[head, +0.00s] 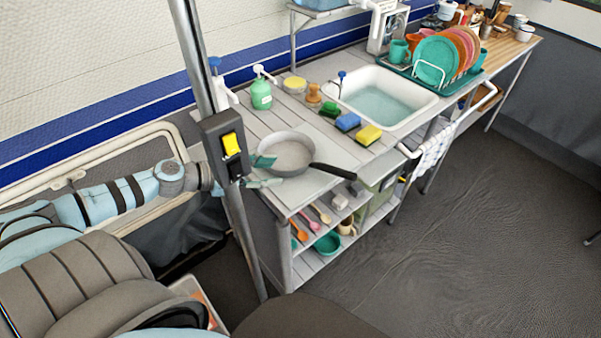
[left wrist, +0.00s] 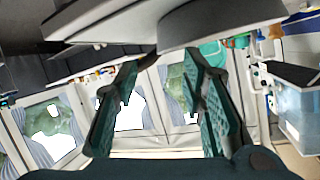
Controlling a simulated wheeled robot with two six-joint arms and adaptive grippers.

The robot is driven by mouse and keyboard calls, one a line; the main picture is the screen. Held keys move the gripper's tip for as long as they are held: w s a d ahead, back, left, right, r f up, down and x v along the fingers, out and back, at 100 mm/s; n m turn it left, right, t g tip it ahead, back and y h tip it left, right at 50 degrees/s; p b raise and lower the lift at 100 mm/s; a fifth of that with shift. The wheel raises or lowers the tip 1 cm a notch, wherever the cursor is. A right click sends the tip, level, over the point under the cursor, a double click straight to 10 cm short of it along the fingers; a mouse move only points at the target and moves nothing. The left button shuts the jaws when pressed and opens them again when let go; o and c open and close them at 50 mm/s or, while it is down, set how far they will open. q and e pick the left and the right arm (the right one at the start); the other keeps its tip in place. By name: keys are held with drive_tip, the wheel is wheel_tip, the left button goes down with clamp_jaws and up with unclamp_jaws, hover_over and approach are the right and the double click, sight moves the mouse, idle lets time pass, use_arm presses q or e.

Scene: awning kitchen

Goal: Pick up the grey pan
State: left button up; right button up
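The grey pan (head: 291,150) sits on the left end of the counter, its dark handle pointing right and toward the front edge. My left gripper (head: 270,172) is at the pan's left rim, one teal finger over the rim and the other lower, in front of it. Part of it is hidden by a post. In the left wrist view my left gripper (left wrist: 162,68) has its two fingers spread apart, with the pan's grey body (left wrist: 222,25) near their tips. I cannot tell whether either finger touches the pan. My right gripper is not in view.
A metal post with a black switch box (head: 222,147) stands in front of my left wrist. A green soap bottle (head: 261,93), sponges (head: 368,135) and a sink (head: 420,91) lie beyond the pan. Shelves below (head: 307,268) hold utensils and bowls.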

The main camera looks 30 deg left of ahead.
sight(305, 166)
use_arm(q)
drive_tip(key=b+x, duration=0.1)
drive_tip(key=x, duration=0.2)
drive_tip(key=shift+w+d+r+b, duration=0.1)
drive_tip(key=shift+b, duration=0.2)
drive_tip(key=shift+x, duration=0.85)
drive_tip(key=x, duration=0.4)
drive_tip(key=shift+w, duration=0.45)
drive_tip(key=shift+s, duration=0.15)
clamp_jaws()
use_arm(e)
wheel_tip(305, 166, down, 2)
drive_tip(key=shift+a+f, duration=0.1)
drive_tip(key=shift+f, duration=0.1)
